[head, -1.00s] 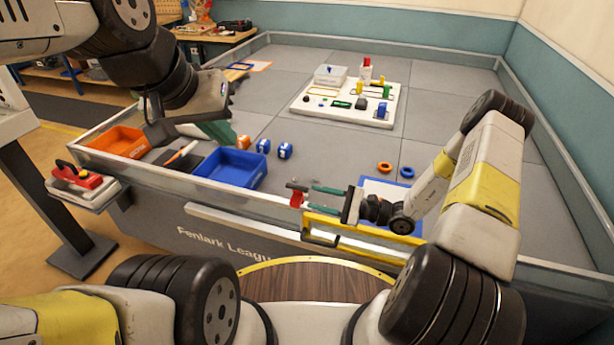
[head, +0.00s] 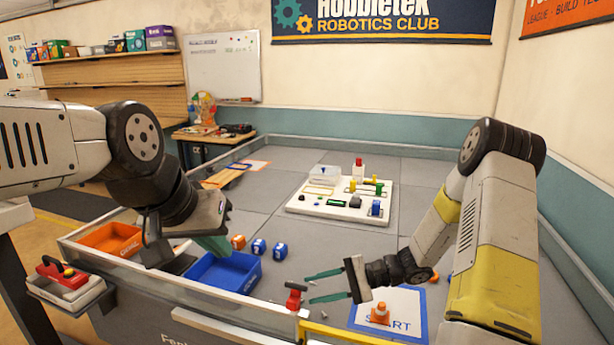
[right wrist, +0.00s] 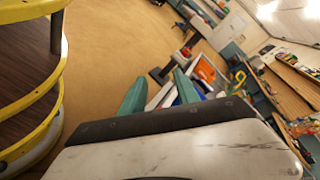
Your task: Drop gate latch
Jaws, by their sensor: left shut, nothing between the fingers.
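My left gripper (head: 222,252) is shut and empty over the blue bin (head: 232,276).
An orange bin (head: 108,240) and small cubes (head: 259,247) lie near the blue bin. A small cone (head: 380,313) stands on the START pad (head: 411,303). A white board with parts (head: 300,207) lies further back.

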